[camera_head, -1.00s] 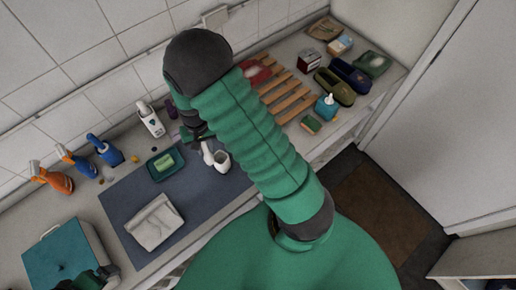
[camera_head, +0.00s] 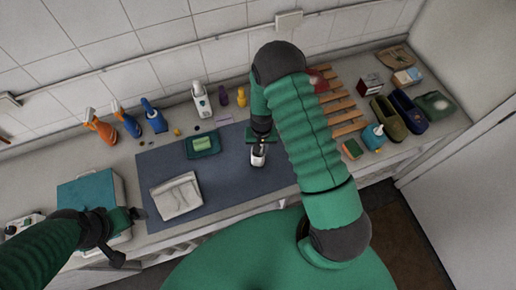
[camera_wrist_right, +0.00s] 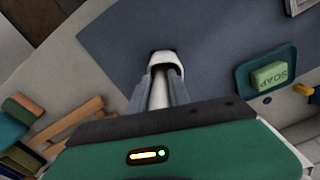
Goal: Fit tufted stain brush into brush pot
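The brush pot (camera_head: 258,160) is a small white cup on the blue-grey mat; it also shows in the right wrist view (camera_wrist_right: 165,58). My right gripper (camera_head: 261,138) is right above it, pointing down. In the right wrist view its fingers (camera_wrist_right: 160,96) are closed around the white handle of the stain brush (camera_wrist_right: 160,92). The handle lines up with the pot's dark opening. The brush head is hidden, so I cannot tell how deep it sits. My left gripper (camera_head: 128,236) is empty with its fingers apart, near the front left of the counter.
A green soap dish (camera_head: 204,146) and a folded cloth (camera_head: 177,196) lie on the mat (camera_head: 228,186). A teal-lidded box (camera_head: 88,192) stands at left. Spray bottles (camera_head: 128,122) line the back.

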